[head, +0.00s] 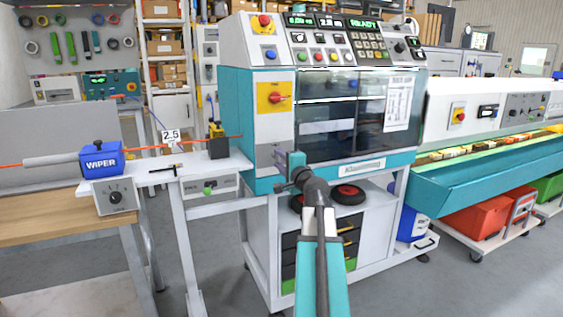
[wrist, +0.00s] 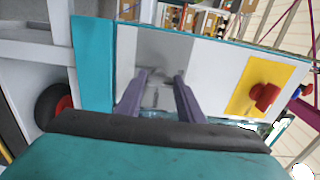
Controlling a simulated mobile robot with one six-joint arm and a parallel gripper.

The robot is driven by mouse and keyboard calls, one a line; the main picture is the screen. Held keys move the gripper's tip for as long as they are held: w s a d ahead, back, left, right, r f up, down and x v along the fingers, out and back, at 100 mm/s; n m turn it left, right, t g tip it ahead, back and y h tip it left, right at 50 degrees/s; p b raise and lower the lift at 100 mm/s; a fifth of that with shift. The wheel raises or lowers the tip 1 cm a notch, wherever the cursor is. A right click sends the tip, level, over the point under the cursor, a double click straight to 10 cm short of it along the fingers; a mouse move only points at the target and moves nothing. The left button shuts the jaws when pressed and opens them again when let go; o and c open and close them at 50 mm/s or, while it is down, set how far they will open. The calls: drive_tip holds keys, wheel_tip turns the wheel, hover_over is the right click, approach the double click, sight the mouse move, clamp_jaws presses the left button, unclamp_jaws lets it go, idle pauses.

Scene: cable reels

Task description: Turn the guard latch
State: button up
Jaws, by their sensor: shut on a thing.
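The guard latch is a small grey piece on a grey plate (head: 267,156) at the lower left front of the teal and white machine. In the wrist view the grey plate (wrist: 158,45) lies just beyond the fingers, with the latch (wrist: 155,97) between them, only partly visible. My gripper (head: 284,165) is at the plate in the head view. In the wrist view my gripper (wrist: 160,78) has its two fingers shut on the latch. In the head view my gripper hides the latch.
A red rotary switch on a yellow plate (head: 277,97) sits above the grey plate; the yellow plate also shows in the wrist view (wrist: 246,82). The dark guard window (head: 330,118) is to the right. A white bench (head: 190,172) with a blue wiper block (head: 101,160) stands left.

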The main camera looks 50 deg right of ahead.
drive_tip(key=shift+s+d+f, duration=0.1)
drive_tip(key=o, duration=1)
drive_tip(key=shift+o, duration=0.3)
drive_tip(key=b+v, duration=0.1)
drive_tip(key=v, duration=0.7)
drive_tip(key=shift+s+b, duration=0.25)
drive_tip(key=shift+b, duration=0.1)
drive_tip(key=b+v, duration=0.2)
drive_tip(key=b, duration=0.4)
drive_tip(key=shift+a+f, duration=0.15)
drive_tip(key=shift+a, duration=0.05)
